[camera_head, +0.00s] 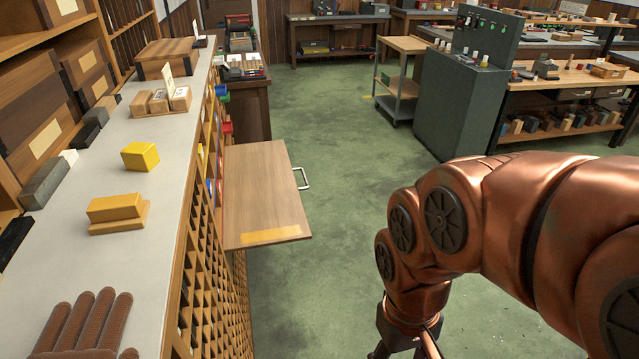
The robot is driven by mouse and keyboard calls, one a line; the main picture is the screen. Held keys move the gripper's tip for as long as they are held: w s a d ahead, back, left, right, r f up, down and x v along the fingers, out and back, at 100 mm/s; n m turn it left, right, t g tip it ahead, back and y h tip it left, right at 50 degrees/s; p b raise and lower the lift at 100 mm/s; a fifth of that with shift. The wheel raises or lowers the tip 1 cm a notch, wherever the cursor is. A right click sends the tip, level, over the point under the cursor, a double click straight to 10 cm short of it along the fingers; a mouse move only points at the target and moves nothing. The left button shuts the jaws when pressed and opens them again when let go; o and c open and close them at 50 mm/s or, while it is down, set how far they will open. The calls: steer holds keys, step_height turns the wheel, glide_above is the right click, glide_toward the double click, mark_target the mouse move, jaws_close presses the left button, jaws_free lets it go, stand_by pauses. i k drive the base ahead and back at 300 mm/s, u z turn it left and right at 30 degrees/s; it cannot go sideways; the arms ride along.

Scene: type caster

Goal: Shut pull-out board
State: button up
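The pull-out board (262,192) is a flat wooden panel that sticks out to the right from the slotted type cabinet (205,215). It has a pale metal handle (301,178) on its outer edge and a yellow strip (270,236) near its front edge. Nothing lies on the board. My gripper (405,352) shows only in part at the bottom edge, below my copper-coloured arm. It is to the right of the board and nearer to the camera, apart from the handle. Its fingertips are cut off by the frame.
The grey countertop (110,250) holds a yellow cube (140,156), stacked yellow blocks (117,212) and a brown glove (85,328). A dark green cabinet (455,105) and a small cart (398,85) stand at the back right. Green floor (330,120) is clear right of the board.

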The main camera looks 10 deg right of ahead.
mark_target(262, 206)
steer(key=u, duration=1.95)
steer(key=k, duration=0.55)
steer(key=z, duration=1.2)
steer(key=i, duration=1)
